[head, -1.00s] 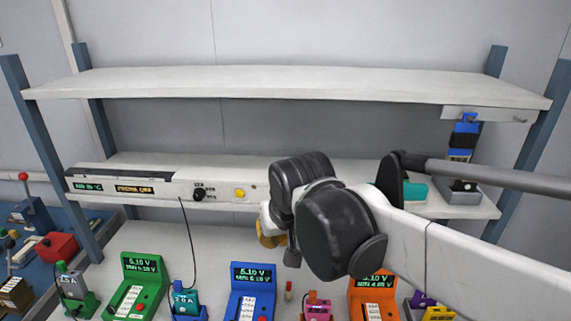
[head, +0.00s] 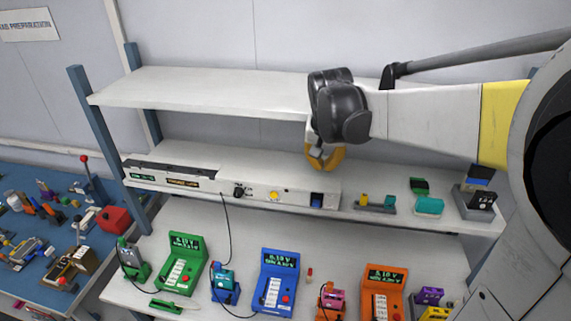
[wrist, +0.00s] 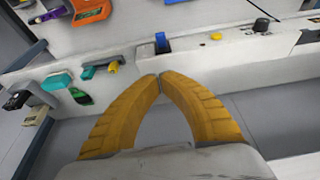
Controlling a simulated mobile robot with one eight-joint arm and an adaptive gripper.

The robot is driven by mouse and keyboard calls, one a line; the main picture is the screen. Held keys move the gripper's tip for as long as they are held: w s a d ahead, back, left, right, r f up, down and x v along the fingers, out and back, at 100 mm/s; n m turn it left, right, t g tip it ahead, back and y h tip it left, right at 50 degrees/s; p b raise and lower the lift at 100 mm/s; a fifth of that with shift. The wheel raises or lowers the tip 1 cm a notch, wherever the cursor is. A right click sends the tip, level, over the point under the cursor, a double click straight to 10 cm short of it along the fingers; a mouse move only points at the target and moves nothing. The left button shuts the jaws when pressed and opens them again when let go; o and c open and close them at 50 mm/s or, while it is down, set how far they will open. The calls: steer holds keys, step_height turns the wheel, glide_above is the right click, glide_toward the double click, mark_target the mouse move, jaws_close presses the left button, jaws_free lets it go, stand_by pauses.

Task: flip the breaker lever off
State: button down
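A blue lever-like part (head: 316,200) sits on the front strip of the middle shelf, right of a yellow button. It also shows in the wrist view (wrist: 162,44), standing up from the strip. I take it for the breaker lever, but it carries no readable label. My gripper (head: 322,168) has yellow fingers and is above the shelf, just behind the blue part in the head view. In the wrist view the fingertips of my gripper (wrist: 160,77) meet with nothing between them. The blue part lies beyond the tips, apart from them.
The strip also has a yellow button (head: 274,196) and a black knob (head: 240,190). A teal block (head: 429,205) and a black box (head: 477,201) stand to the right. The upper shelf (head: 200,85) overhangs behind. Green, blue and orange meters stand below.

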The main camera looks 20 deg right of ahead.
steer(key=shift+f, duration=0.15)
glide_above(319, 200)
steer(key=f, duration=0.8)
steer(key=shift+s+f+b, duration=0.25)
steer(key=shift+s+b, duration=0.05)
steer(key=shift+b, duration=0.1)
steer(key=f, duration=0.3)
steer(key=shift+s+a+f, duration=0.15)
steer(key=shift+s+a, duration=0.2)
steer(key=shift+s, duration=0.05)
steer(key=shift+s+a+f, duration=0.15)
steer(key=shift+s+f, duration=0.05)
steer(key=shift+f, duration=0.3)
